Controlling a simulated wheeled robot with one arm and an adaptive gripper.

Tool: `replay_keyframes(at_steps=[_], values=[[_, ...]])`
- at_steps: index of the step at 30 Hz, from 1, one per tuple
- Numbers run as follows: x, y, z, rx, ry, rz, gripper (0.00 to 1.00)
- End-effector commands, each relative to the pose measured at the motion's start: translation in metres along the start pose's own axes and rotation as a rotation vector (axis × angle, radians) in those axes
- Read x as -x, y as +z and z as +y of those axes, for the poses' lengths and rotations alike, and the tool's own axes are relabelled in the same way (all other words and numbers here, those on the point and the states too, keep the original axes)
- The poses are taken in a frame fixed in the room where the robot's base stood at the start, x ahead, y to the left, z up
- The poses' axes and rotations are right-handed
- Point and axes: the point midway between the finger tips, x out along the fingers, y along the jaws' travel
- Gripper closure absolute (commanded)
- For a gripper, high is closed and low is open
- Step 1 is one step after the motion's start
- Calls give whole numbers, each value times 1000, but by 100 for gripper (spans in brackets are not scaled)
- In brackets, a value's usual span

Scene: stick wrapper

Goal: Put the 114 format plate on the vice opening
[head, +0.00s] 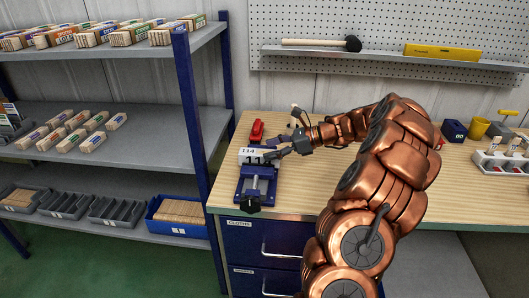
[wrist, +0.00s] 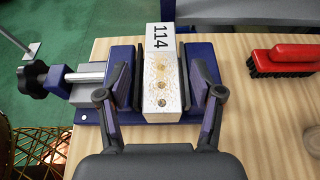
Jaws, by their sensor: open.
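The 114 format plate (head: 256,153) is a pale block with a white label reading 114. In the wrist view the plate (wrist: 161,78) lies lengthwise over the opening of the blue vice (wrist: 88,116), between its two jaws. The vice (head: 258,184) is at the left end of the wooden bench, its black handle towards the front. My gripper (wrist: 160,98) is open, with one finger on each side of the plate and visible gaps to it. In the head view my gripper (head: 279,153) is at the plate's right end. The plate's underside is hidden.
A red brush (wrist: 283,59) lies beside the vice; it also shows behind the vice in the head view (head: 257,132). A blue shelf post (head: 194,115) stands close on the left. A holder with tools (head: 503,163) stands at the far right of the bench.

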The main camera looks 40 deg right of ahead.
Motion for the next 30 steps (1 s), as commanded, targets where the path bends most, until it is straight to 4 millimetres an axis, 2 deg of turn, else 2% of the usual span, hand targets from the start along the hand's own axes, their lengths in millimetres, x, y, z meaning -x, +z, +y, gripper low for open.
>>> replay_keyframes(at_steps=[3,9,15,25,28,30], values=[[25,-1,-2,3,-6,1,34],[62,-1,-1,2,-4,1,34],[84,0,-1,2,-3,-1,34],[88,2,1,6,4,2,34],[75,11,10,44,35,17,34],[57,25,25,102,79,37,34]])
